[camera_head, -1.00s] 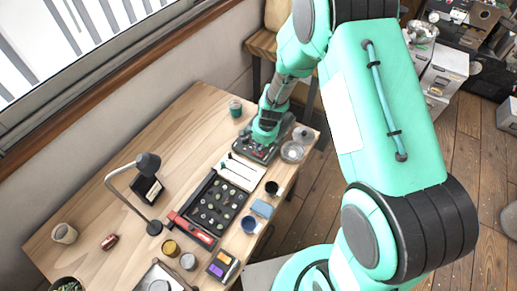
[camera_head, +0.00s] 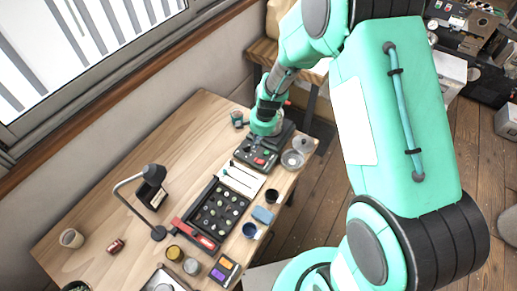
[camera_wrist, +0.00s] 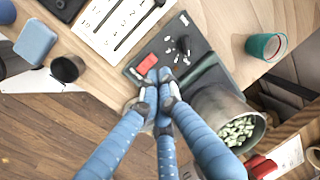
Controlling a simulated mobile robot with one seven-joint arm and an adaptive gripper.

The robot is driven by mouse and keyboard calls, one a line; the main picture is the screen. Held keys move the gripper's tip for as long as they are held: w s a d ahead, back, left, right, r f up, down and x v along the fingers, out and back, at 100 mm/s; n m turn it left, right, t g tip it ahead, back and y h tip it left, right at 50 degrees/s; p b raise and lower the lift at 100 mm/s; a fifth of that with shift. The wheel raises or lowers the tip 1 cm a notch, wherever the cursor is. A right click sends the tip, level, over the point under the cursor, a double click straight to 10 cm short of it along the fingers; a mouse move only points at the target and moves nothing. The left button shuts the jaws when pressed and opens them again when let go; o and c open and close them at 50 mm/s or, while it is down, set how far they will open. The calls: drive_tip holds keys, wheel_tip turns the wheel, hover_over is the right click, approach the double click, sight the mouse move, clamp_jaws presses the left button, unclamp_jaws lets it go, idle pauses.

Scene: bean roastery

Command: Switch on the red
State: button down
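A dark control panel (camera_head: 250,153) lies at the table's far right end, with a red switch (camera_head: 260,161) on its near side. In the wrist view the panel (camera_wrist: 208,72) carries the red switch (camera_wrist: 147,64) and several small white-and-dark controls (camera_wrist: 178,48). Whether the switch is on cannot be told. My gripper (camera_wrist: 160,88) has its blue fingers drawn together, with nothing seen between them. Its tips appear just beside the red switch, over the panel's edge; contact cannot be told. In the head view my wrist (camera_head: 267,119) hides the fingers and the panel's far part.
A metal can of pale green beans (camera_wrist: 225,115) stands close beside the fingers. A teal cup (camera_head: 237,118), a glass jar (camera_head: 292,159), a white sheet with tools (camera_head: 241,180) and a black sample tray (camera_head: 219,208) surround the panel. A lamp (camera_head: 153,174) stands left on the table.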

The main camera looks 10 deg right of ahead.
drive_tip(key=shift+w+a+r, duration=0.1)
drive_tip(key=shift+r, duration=0.85)
drive_tip(key=shift+w+a+r, duration=0.1)
drive_tip(key=shift+r, duration=0.85)
drive_tip(key=s+d+r+n+t, duration=0.15)
drive_tip(key=s+r, duration=0.35)
drive_tip(key=r, duration=0.7)
drive_tip(key=s+d+r+n+t, duration=0.1)
drive_tip(key=s+r+n, duration=0.3)
drive_tip(key=r, duration=0.7)
drive_tip(key=s+d+r+n, duration=0.1)
drive_tip(key=s+r, duration=0.3)
drive_tip(key=s, duration=0.3)
drive_tip(key=s+d+r+n+t+h, duration=0.1)
drive_tip(key=s+r, duration=0.3)
drive_tip(key=s, duration=0.4)
drive_tip(key=s+d+r+n, duration=0.1)
drive_tip(key=s+r, duration=0.3)
drive_tip(key=s, duration=0.3)
drive_tip(key=shift+s+d+r+t, duration=0.25)
drive_tip(key=shift+r+t, duration=0.05)
drive_tip(key=shift+t, duration=0.05)
drive_tip(key=shift+f+n+b, duration=0.1)
drive_tip(key=shift+n+b, duration=0.15)
drive_tip(key=shift+b, duration=0.1)
